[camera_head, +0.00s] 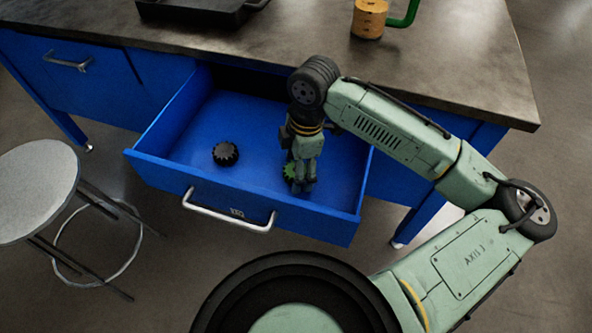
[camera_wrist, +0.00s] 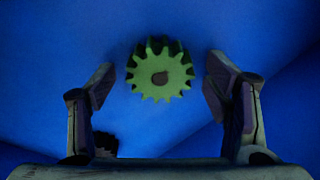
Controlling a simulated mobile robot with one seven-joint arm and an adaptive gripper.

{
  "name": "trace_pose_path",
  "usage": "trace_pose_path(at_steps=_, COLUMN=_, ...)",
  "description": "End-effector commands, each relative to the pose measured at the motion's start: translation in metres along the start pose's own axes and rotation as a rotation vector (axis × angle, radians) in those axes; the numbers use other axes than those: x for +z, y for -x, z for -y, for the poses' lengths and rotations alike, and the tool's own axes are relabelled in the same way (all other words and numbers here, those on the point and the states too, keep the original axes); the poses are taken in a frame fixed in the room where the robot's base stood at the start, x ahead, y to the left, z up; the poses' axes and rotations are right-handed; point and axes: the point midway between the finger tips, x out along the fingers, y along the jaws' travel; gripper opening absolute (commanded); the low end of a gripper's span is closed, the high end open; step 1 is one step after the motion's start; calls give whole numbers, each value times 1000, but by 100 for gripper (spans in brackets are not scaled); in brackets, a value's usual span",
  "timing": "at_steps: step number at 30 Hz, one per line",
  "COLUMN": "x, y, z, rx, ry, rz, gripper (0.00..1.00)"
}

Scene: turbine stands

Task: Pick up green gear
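The green gear (camera_wrist: 160,72) lies flat on the blue floor of the open drawer. In the head view the green gear (camera_head: 289,172) is partly hidden behind my gripper (camera_head: 303,184). In the wrist view my gripper (camera_wrist: 160,85) is open, with one finger to the left of the gear and one to the right. Both fingers are apart from the gear, with blue drawer floor showing on each side. Nothing is held. How far the fingertips are above the drawer floor is hard to tell.
A black gear (camera_head: 225,154) lies in the drawer (camera_head: 190,125) to the left. On the worktop (camera_head: 440,60) are a black tray (camera_head: 195,10) and a yellow cylindrical part (camera_head: 369,20). A stool (camera_head: 38,190) stands left.

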Motion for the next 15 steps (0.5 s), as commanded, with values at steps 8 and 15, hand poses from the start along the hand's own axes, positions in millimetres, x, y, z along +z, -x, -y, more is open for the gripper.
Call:
trace_pose_path(at_steps=8, x=0, y=0, z=0, rx=0, ry=0, rz=0, gripper=50)
trace_pose_path(at_steps=15, x=0, y=0, z=0, rx=0, ry=0, rz=0, gripper=34)
